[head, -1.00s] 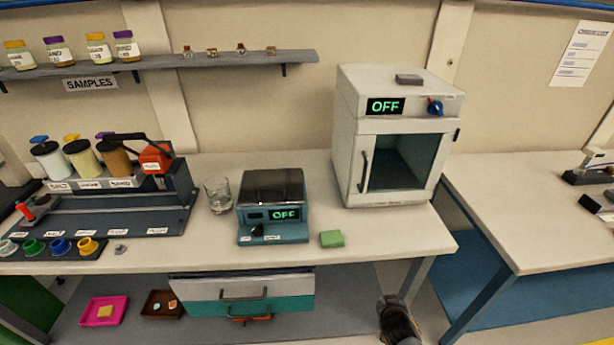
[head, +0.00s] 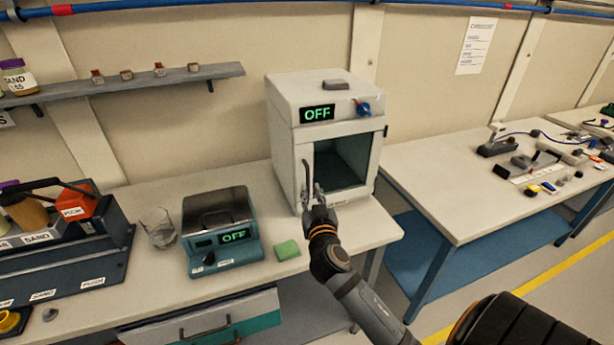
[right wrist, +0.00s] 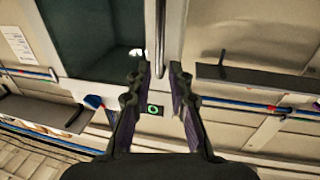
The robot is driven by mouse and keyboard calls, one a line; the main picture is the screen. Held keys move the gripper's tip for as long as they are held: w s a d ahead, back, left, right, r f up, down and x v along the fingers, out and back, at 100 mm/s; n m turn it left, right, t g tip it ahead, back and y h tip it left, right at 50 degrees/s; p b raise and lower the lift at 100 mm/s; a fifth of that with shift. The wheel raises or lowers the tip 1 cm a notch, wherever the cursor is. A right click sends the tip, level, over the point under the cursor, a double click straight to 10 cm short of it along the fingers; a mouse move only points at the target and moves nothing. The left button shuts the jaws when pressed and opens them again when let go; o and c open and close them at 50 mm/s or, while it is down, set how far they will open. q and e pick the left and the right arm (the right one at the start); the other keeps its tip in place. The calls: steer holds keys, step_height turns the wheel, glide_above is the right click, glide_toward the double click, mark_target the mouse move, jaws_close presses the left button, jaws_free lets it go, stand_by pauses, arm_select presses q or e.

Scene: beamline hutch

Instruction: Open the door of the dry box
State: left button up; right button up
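The dry box (head: 290,100) is a white cabinet with a green OFF display and a blue knob, on the bench. Its door (head: 343,162) has a dark window and looks closed. The upright door handle (head: 305,175) is on the door's left side. My right gripper (head: 314,192) is in front of the door's lower left, close to the handle. In the right wrist view, upside down, my right gripper (right wrist: 159,72) has its fingers apart, with the handle (right wrist: 161,40) lined up with the gap between them. I cannot tell whether they touch it. My left gripper is not in view.
A teal balance (head: 222,255) with an OFF display, a glass beaker (head: 158,228) and a green block (head: 287,250) stand left of the dry box. A small grey block (head: 335,85) lies on its top. Another bench (head: 450,190) with tools is at the right.

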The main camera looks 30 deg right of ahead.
mark_target(308, 180)
steer(key=p+x, duration=0.1)
steer(key=x, duration=0.5)
steer(key=shift+w+d, duration=0.15)
steer(key=shift+w, duration=0.25)
jaws_close()
steer(key=shift+f, duration=0.1)
